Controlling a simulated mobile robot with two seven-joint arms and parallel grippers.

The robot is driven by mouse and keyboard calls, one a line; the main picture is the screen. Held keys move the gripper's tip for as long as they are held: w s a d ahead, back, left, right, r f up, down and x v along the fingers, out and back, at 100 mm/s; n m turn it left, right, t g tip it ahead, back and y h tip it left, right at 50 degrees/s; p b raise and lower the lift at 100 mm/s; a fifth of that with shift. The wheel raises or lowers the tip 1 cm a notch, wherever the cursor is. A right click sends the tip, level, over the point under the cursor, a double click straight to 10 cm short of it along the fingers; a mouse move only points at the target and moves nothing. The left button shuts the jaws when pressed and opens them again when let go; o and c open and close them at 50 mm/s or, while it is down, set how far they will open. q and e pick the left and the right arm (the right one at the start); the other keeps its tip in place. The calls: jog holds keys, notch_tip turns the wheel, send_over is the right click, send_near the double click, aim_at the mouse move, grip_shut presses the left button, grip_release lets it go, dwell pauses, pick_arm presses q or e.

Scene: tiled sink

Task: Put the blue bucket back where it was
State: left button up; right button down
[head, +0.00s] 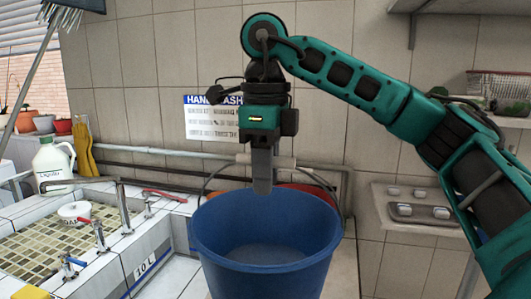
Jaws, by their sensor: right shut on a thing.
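The blue bucket (262,255) is upright in the lower middle of the head view, its inside visible and looking empty. Its thin handle (222,168) is raised in an arch above the rim. My right gripper (262,188) points down over the bucket's opening and is shut on the handle at the top of the arch. The bucket's base is cut off by the bottom edge, so I cannot tell whether it rests on anything. My left gripper is out of view.
A tiled sink (60,245) with taps and a white tub (74,212) is at left. A white jug (53,165) and yellow gloves (84,150) stand behind it. A red object shows partly behind the bucket. A metal tray (420,212) is on a right-hand ledge.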

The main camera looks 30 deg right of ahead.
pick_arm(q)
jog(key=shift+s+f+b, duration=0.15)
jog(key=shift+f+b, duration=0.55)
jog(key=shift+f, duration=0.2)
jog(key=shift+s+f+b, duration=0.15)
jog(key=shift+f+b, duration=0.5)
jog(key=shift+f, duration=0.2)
pick_arm(e)
notch_tip(320, 180, down, 14)
jog(key=shift+r, duration=0.25)
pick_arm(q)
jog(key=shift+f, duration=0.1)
pick_arm(e)
jog(key=shift+f, duration=0.1)
jog(key=c, duration=1.4)
grip_release()
jog(key=shift+f, duration=0.25)
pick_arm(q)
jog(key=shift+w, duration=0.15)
pick_arm(e)
jog(key=o, duration=0.4)
jog(key=shift+s, duration=0.1)
jog(key=shift+o, duration=0.2)
pick_arm(q)
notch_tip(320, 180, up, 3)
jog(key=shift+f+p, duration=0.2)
jog(key=shift+p, duration=0.95)
pick_arm(e)
notch_tip(320, 180, up, 12)
jog(key=shift+r, duration=0.15)
